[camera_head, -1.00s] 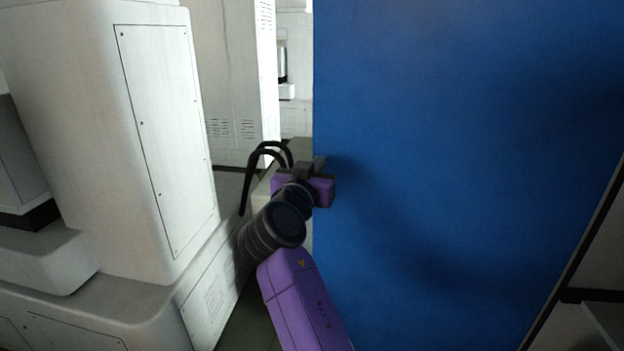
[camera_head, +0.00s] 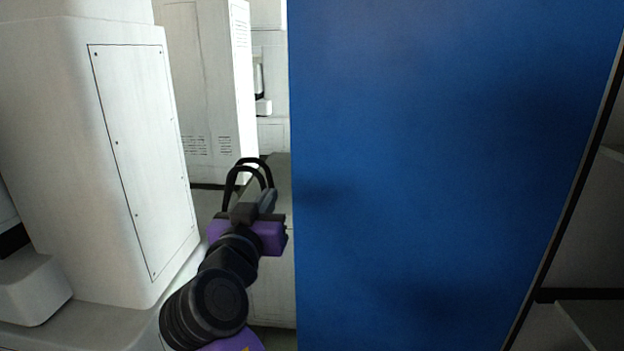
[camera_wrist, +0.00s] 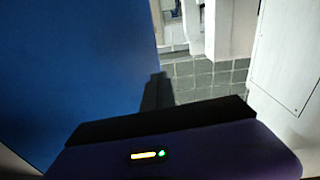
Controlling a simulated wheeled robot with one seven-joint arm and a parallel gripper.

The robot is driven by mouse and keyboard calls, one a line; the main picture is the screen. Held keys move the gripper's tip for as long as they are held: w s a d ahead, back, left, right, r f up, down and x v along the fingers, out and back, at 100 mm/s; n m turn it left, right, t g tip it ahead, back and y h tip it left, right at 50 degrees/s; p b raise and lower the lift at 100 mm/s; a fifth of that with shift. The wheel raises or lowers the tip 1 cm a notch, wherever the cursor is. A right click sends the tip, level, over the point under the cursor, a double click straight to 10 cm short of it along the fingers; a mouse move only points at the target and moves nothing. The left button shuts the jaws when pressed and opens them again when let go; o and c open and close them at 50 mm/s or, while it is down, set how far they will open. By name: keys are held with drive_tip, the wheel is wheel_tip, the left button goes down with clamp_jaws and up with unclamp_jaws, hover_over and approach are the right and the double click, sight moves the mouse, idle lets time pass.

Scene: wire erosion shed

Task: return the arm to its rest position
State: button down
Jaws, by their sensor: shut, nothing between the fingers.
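My gripper (camera_head: 267,199) is at the end of my purple and black arm in the head view, low and left of the blue panel. It is shut with nothing in it. It points away from me into the gap between the white machine and the blue panel. In the wrist view, a dark finger shape (camera_wrist: 158,92) stands above the purple wrist body, beside the blue panel. The fingertips are small and dark in both views.
A large blue panel (camera_head: 450,160) fills the right side, close to my gripper. A white machine cabinet (camera_head: 70,150) stands on the left, with another white cabinet (camera_head: 205,90) behind. The wrist view shows grey tiled floor (camera_wrist: 205,80) in the gap.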

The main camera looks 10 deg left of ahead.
drive_tip(key=s+a+r+n+t+y, duration=0.1)
drive_tip(key=s+a+r+n+y, duration=0.1)
drive_tip(key=a+r+y, duration=0.15)
drive_tip(key=s+d+f+n+y+p, duration=0.4)
drive_tip(key=s+d+f+y, duration=0.1)
drive_tip(key=s+d+f, duration=1.15)
drive_tip(key=s+d+m+g+h+p, duration=0.2)
drive_tip(key=s+d, duration=0.8)
drive_tip(key=s, duration=0.5)
drive_tip(key=s+d+m+g+h+p, duration=0.2)
drive_tip(key=s+d+m+h+p, duration=0.2)
drive_tip(key=s+d, duration=0.7)
drive_tip(key=s+f+h+p, duration=0.1)
drive_tip(key=s+h, duration=0.1)
drive_tip(key=s, duration=0.3)
drive_tip(key=shift+d+g, duration=0.2)
drive_tip(key=shift+g, duration=0.1)
